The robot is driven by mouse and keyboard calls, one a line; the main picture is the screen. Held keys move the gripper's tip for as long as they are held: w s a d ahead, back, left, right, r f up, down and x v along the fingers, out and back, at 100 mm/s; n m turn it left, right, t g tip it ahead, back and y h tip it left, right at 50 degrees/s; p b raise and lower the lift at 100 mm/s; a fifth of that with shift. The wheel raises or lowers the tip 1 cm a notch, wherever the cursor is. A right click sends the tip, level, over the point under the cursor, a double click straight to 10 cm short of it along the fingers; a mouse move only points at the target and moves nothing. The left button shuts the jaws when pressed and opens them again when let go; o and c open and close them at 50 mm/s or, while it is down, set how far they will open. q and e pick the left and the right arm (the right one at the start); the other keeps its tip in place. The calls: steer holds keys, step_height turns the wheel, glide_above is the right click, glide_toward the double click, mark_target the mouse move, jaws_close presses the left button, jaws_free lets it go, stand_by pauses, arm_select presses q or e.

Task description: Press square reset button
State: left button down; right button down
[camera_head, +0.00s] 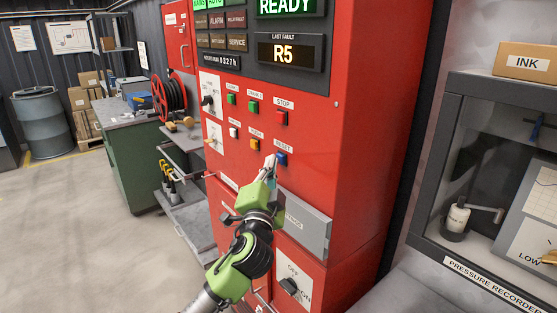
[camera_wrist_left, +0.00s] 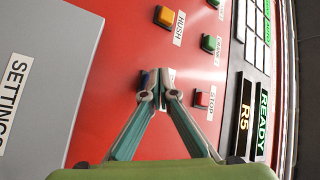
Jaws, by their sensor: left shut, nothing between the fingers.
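The blue square reset button (camera_head: 281,158) sits on the red panel under a RESET label, at the lower right of the button group. My left gripper (camera_head: 270,161) is shut and empty, with its fingertips just left of the button in the head view. In the left wrist view the shut fingertips (camera_wrist_left: 160,92) cover most of the reset button (camera_wrist_left: 145,77) and part of its label. I cannot tell whether the tips touch it. My right gripper is out of view.
A red stop button (camera_head: 281,117), green buttons and a yellow button (camera_head: 255,145) are close by. A grey settings box (camera_head: 307,232) sticks out below. The display (camera_head: 283,52) reads R5 under LAST FAULT, and READY is lit green above.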

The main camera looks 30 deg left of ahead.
arm_select(q)
steer(key=shift+s+a, duration=0.15)
steer(key=shift+s, duration=0.35)
steer(key=s, duration=0.1)
steer(key=s+a, duration=0.1)
steer(key=s, duration=0.1)
steer(key=s+a, duration=0.1)
steer(key=shift+s, duration=0.35)
stand_by(0.7)
